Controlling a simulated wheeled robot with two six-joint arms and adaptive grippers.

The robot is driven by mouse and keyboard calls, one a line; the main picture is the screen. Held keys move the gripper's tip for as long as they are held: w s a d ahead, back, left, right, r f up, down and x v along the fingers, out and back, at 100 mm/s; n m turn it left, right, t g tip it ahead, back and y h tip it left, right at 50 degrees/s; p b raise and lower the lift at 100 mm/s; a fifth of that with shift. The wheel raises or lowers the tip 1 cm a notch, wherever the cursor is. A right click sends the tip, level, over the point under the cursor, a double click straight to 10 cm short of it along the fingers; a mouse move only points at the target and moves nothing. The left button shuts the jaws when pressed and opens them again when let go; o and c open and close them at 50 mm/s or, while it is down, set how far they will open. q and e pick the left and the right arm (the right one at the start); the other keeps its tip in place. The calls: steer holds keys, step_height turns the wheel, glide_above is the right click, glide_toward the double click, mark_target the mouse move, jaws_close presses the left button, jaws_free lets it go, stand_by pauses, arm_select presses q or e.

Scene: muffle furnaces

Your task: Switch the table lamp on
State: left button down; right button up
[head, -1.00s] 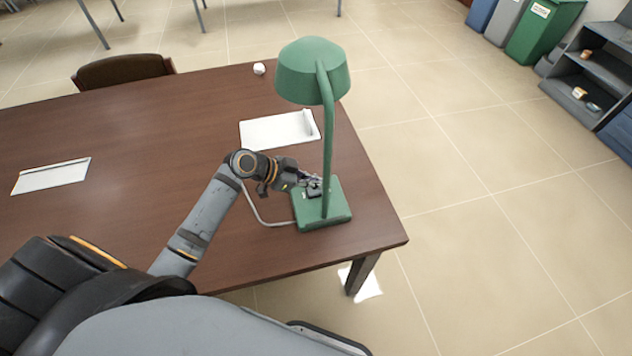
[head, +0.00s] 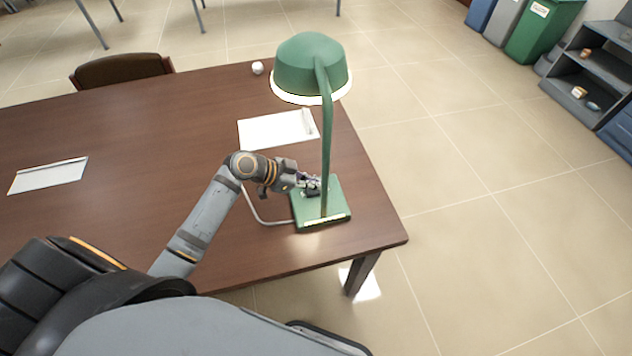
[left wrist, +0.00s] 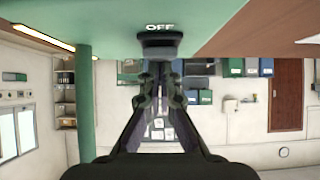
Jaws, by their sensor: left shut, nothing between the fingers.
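The green table lamp (head: 311,70) stands upright near the right end of the brown table. Its shade has a bright glowing rim, and light falls on the front edge of its base (head: 335,217). My left gripper (head: 313,184) is over the base beside the stem, shut and empty. In the left wrist view, the left gripper's fingers (left wrist: 158,75) reach to a dark switch (left wrist: 159,46) under the white word OFF. The fingertips partly hide the switch, and I cannot tell whether they touch it. My right gripper is not in view.
The brown table (head: 130,120) holds a white paper (head: 275,131) behind the lamp, another sheet (head: 47,175) at left and a small white ball (head: 257,68). A chair (head: 122,70) stands behind. Floor at right is clear.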

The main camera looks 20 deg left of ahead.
mark_target(307, 190)
arm_select(q)
steer(key=shift+s+a+f, duration=0.2)
steer(key=shift+s+a, duration=0.25)
steer(key=shift+a, duration=0.05)
